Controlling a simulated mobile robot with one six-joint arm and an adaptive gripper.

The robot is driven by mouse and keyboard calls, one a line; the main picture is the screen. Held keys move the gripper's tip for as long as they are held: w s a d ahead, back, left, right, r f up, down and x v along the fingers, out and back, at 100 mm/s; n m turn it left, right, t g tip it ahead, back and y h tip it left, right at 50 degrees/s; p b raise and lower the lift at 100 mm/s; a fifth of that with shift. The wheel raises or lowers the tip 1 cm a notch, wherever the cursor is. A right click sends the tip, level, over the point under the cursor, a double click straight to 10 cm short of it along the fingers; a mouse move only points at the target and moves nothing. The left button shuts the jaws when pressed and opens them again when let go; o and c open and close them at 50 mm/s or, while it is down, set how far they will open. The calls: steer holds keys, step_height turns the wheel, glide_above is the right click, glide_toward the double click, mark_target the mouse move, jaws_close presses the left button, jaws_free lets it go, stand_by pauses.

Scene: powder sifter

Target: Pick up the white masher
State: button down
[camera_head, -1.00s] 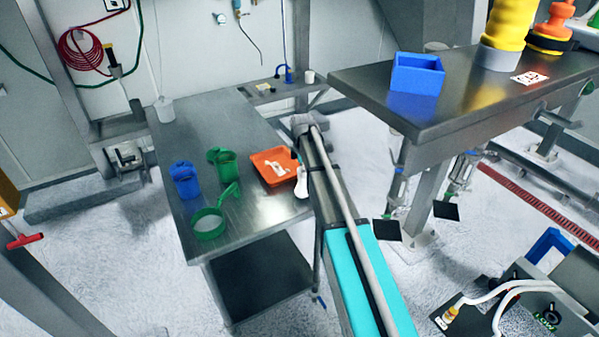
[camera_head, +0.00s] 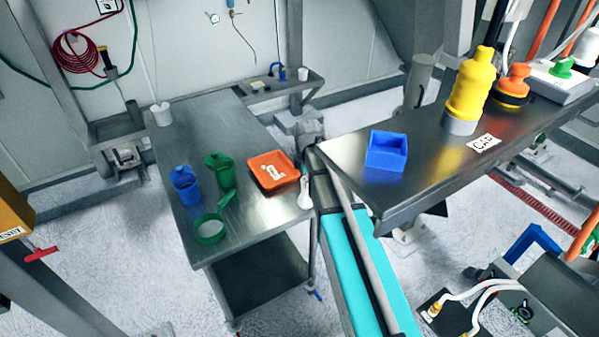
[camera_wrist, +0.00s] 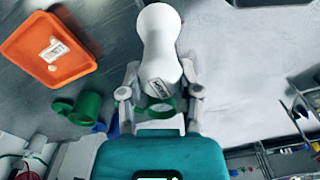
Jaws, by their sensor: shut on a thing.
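The white masher (camera_wrist: 162,38) is held between the two fingers of my gripper (camera_wrist: 160,92) in the wrist view. It has a rounded end, a narrower waist and a small label near the fingers. In the head view, the white masher (camera_head: 305,194) shows beside the arm, at the right edge of the steel table (camera_head: 240,225). My gripper is mostly hidden behind the arm there. I cannot tell how far the masher is above the table.
An orange tray (camera_head: 262,184) with white pieces in it lies just left of the masher. Green cups (camera_head: 222,172), a green sieve (camera_head: 209,230) and a blue jug (camera_head: 185,185) stand further left. A higher steel bench (camera_head: 440,165) with a blue box (camera_head: 386,152) is at right.

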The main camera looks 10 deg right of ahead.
mark_target(307, 202)
steer(key=shift+s+d+r, duration=0.1)
steer(key=shift+s+r, duration=0.15)
steer(key=shift+s, duration=0.25)
steer(key=shift+s+r, duration=0.2)
steer(key=shift+s, duration=0.3)
steer(key=shift+f, duration=0.1)
steer(key=shift+f, duration=0.25)
steer(key=f+b, duration=0.9)
steer(key=shift+w, duration=0.2)
steer(key=shift+s, duration=0.1)
